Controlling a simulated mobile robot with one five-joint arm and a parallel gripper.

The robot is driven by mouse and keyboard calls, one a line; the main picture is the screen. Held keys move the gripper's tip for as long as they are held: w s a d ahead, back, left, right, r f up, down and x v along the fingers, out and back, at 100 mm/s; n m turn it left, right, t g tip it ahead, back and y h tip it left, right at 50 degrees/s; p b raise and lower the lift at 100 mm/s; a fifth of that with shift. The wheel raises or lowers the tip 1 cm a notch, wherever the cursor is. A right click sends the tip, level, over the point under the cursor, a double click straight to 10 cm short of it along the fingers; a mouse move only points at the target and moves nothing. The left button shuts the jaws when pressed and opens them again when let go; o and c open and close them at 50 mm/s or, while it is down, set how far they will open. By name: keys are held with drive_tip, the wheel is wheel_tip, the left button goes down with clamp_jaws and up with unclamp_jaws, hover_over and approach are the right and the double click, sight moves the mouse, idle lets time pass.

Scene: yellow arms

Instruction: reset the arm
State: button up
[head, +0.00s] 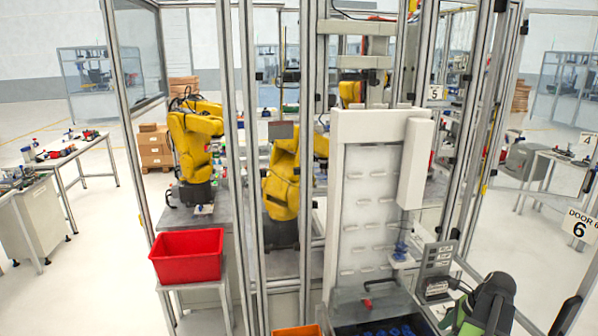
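A black and green mechanism (488,305) rises from the bottom edge at the lower right. It looks like part of my own arm, with the black end uppermost. I cannot make out two fingertips on it, so I cannot see whether my gripper is open or shut. Nothing is visibly held there. It appears in front of the right side of a white panelled machine (372,200), and I cannot tell whether they touch.
A red bin (187,257) stands on a small table at left. Yellow robot arms (195,140) stand behind metal posts (249,160). A dark tray with blue parts (392,329) and an orange bin (297,331) lie at the bottom. Open floor (100,240) lies left.

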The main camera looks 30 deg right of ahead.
drive_tip(key=w+a+f+n+g+y+b, duration=0.1)
drive_tip(key=w+a+f+n+b, duration=0.25)
drive_tip(key=w+a, duration=0.9)
drive_tip(key=w+a+f+n+g+b, duration=0.25)
drive_tip(key=w+a+f+n, duration=0.2)
drive_tip(key=w+a, duration=0.85)
drive_tip(key=s+a+f+n+h+b, duration=0.1)
drive_tip(key=a+f+n+b, duration=0.1)
drive_tip(key=a+n, duration=0.9)
drive_tip(key=s+a+f+n+h+b, duration=0.1)
drive_tip(key=a+f+n+h+b, duration=0.1)
drive_tip(key=a+n, duration=0.8)
drive_tip(key=a, duration=0.5)
drive_tip(key=shift+s+f+n+b, duration=0.3)
drive_tip(key=shift+f+n+b, duration=0.05)
drive_tip(key=shift+n+b, duration=0.05)
